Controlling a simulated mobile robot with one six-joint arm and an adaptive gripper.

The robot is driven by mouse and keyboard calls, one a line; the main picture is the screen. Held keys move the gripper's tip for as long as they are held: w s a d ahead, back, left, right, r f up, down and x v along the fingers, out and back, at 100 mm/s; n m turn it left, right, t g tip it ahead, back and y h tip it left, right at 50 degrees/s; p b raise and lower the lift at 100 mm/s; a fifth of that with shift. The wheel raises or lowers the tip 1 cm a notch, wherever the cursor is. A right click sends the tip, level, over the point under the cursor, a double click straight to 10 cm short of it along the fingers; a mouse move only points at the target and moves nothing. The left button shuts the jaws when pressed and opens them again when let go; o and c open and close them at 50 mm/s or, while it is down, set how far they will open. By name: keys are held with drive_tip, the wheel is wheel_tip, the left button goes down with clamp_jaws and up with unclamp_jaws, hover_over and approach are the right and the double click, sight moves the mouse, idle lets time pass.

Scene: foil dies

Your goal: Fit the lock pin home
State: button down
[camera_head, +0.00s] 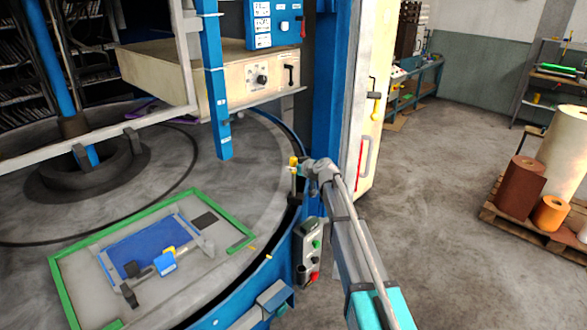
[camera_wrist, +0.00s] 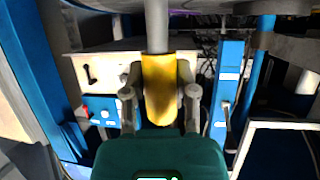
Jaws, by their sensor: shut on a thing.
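My gripper (camera_wrist: 160,82) is shut on the yellow handle of the lock pin (camera_wrist: 160,100), with one finger on each side of it. The pin's grey shank runs from the handle to the top edge of the wrist view. In the head view my gripper (camera_head: 298,167) is at the turntable's right edge, by the blue column. The lock pin (camera_head: 293,161) shows there with its yellow end up and its shank upright below. The lower end of the shank is by the dark rim, and I cannot tell whether it is in a hole.
A green frame (camera_head: 149,220) with a blue plate (camera_head: 150,246) lies on the round grey turntable (camera_head: 262,180). A blue post (camera_head: 214,90) hangs above it. A control box with buttons (camera_head: 310,248) is beside my arm. A pallet (camera_head: 520,228) with rolls stands right; the floor between is open.

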sight(294, 186)
drive_tip(key=shift+f+b, duration=4.45)
drive_tip(key=shift+f, duration=0.05)
idle(0.6)
drive_tip(key=shift+r, duration=0.2)
